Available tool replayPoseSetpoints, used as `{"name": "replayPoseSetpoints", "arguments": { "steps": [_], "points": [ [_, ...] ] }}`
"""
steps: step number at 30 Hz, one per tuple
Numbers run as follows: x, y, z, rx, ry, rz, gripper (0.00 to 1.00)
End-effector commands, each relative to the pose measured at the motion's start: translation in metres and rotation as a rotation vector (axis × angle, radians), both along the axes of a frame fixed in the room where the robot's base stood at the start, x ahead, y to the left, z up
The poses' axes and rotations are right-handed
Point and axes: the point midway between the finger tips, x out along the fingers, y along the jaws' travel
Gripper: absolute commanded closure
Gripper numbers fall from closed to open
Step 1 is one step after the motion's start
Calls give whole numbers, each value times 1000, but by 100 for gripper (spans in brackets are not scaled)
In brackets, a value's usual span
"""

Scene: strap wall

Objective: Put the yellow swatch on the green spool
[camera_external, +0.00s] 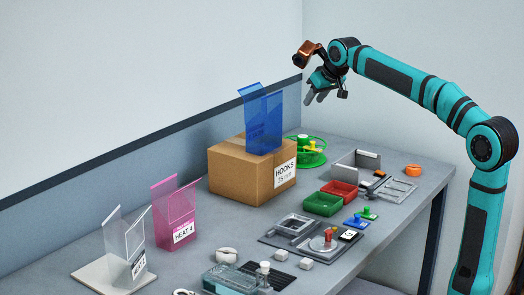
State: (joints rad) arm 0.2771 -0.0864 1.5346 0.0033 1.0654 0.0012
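The green spool (316,158) stands on the table behind and right of the cardboard box, which hides part of its left side. A small yellow piece (311,147) shows at the spool's upper middle; it may be the yellow swatch, but it is too small to tell whether it rests on the spool. My gripper (316,99) hangs in the air above the back of the table, higher than the spool and apart from it. Its fingers look spread, with nothing visible between them.
The cardboard box (232,176) carries a tall blue clear holder (262,120). Pink (176,210) and clear (124,240) holders stand at the left. Red (338,191) and green (322,204) trays, a grey fixture (295,226) and an orange ring (413,170) occupy the middle and right.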

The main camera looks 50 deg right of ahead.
Motion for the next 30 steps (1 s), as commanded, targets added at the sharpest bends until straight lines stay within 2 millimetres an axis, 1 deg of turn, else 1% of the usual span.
{"name": "replayPoseSetpoints", "arguments": {
  "steps": [1,3,8,13,18,23,30],
  "points": [
    [-13,12,4,-9,-33,13,62],
    [-29,26,7,-22,-81,27,62],
    [-66,56,11,-49,-190,62,62],
    [-108,85,11,-73,-309,98,62],
    [-151,111,4,-92,-427,134,62],
    [-192,132,-5,-106,-539,167,62],
    [-255,158,-29,-121,-708,213,62]
  ]
}}
